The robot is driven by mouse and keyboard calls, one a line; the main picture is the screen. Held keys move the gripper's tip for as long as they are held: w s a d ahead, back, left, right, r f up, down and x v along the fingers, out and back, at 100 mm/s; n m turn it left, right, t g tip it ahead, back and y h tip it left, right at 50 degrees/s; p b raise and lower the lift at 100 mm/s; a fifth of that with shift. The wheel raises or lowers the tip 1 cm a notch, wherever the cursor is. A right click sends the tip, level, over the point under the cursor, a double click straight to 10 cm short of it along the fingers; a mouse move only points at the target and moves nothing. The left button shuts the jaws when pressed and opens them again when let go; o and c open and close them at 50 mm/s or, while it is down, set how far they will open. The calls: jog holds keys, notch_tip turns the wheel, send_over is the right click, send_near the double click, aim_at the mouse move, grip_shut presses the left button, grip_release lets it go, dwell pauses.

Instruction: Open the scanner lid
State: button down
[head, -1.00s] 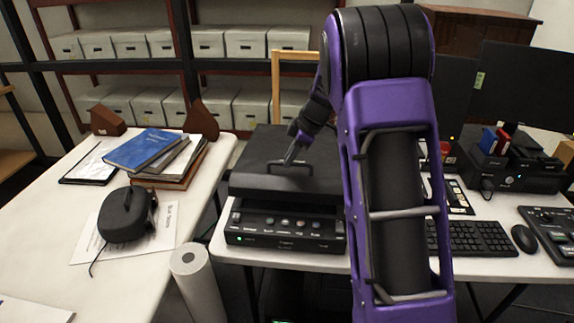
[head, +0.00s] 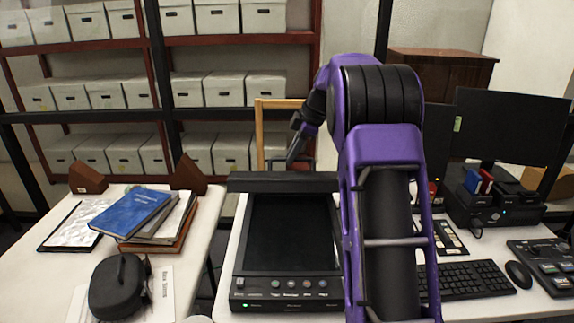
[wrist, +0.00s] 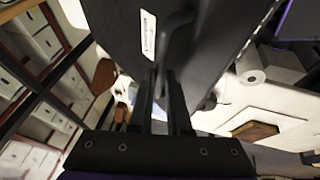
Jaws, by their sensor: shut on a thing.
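The black scanner (head: 290,235) stands on the white table with its dark glass bed uncovered. Its lid (head: 260,183) is raised at the back and shows nearly edge-on as a thick dark bar. In the wrist view, the lid (wrist: 215,45) is a large dark panel with a white label. My gripper (head: 292,160) is behind and above the lid's raised edge. In the wrist view, my gripper (wrist: 160,85) has its two fingers close together at the lid, shut on its handle; the handle itself is mostly hidden between them.
A keyboard (head: 468,280), mouse (head: 518,274) and monitor (head: 515,125) are to the right. A blue book (head: 135,220) and black headset case (head: 118,288) lie on the left table. Shelves of grey boxes (head: 225,90) stand behind. A wooden frame (head: 260,130) is behind the scanner.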

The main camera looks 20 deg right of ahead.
jog(key=shift+w+d+r, duration=0.3)
jog(key=shift+w+r, duration=0.1)
jog(key=shift+w, duration=0.25)
jog(key=shift+w+d+r, duration=0.25)
jog(key=shift+w+r, duration=0.2)
jog(key=shift+w, duration=0.2)
jog(key=shift+w+d+r, duration=0.3)
jog(key=shift+w+r, duration=0.1)
jog(key=shift+w, duration=0.25)
jog(key=c, duration=1.2)
grip_release()
jog(key=shift+c, duration=0.2)
jog(key=shift+o, duration=1.1)
jog(key=shift+w+d+f, duration=0.1)
jog(key=shift+w+f, duration=0.1)
jog(key=shift+o, duration=0.8)
jog(key=shift+r, duration=0.1)
jog(key=v, duration=1.2)
jog(key=shift+r, duration=0.15)
